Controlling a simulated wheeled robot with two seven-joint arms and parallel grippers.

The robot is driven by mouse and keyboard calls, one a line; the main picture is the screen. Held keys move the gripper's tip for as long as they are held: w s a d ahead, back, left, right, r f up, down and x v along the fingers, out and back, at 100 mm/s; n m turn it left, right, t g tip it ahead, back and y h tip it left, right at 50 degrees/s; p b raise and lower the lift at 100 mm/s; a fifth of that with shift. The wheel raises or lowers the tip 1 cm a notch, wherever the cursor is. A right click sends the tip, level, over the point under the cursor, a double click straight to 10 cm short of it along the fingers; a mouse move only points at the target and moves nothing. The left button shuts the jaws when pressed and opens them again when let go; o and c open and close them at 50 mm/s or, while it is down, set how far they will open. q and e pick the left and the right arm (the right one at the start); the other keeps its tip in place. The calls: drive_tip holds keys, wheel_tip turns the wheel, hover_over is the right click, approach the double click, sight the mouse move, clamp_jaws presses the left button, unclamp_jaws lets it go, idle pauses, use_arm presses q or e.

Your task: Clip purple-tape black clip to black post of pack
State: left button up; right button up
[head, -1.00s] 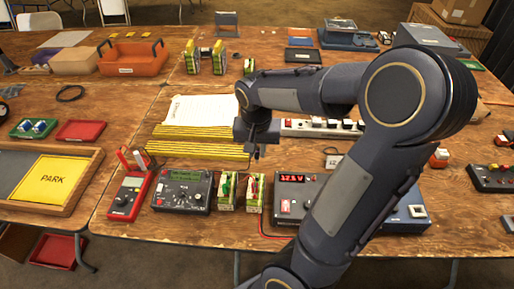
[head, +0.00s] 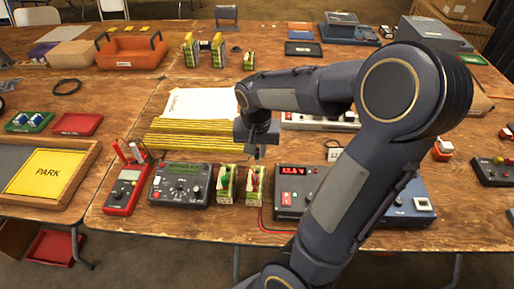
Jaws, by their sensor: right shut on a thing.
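Two green-and-yellow packs stand upright side by side near the front of the table, a left pack (head: 227,186) and a right pack (head: 256,187). Red and green details show on their tops; their black posts are too small to make out. My right gripper (head: 259,153) hangs pointing down just above and behind the right pack in the picture, apart from it. It is shut on a small dark thing, probably the black clip; no purple tape can be made out. My left gripper is out of view.
A charger (head: 293,190) with a red display stands right of the packs, partly behind my arm. A grey-green meter (head: 181,184) and a red multimeter (head: 124,189) stand left. A red lead runs in front of the right pack. Yellow strips (head: 195,140) lie behind.

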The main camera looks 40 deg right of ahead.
sight(257, 157)
drive_tip(key=shift+f+b, duration=1.15)
drive_tip(key=shift+f, duration=0.5)
drive_tip(key=shift+f, duration=0.25)
idle(0.7)
drive_tip(key=o, duration=0.8)
drive_tip(key=shift+o, duration=0.2)
drive_tip(key=shift+o, duration=1)
drive_tip(key=shift+r, duration=0.1)
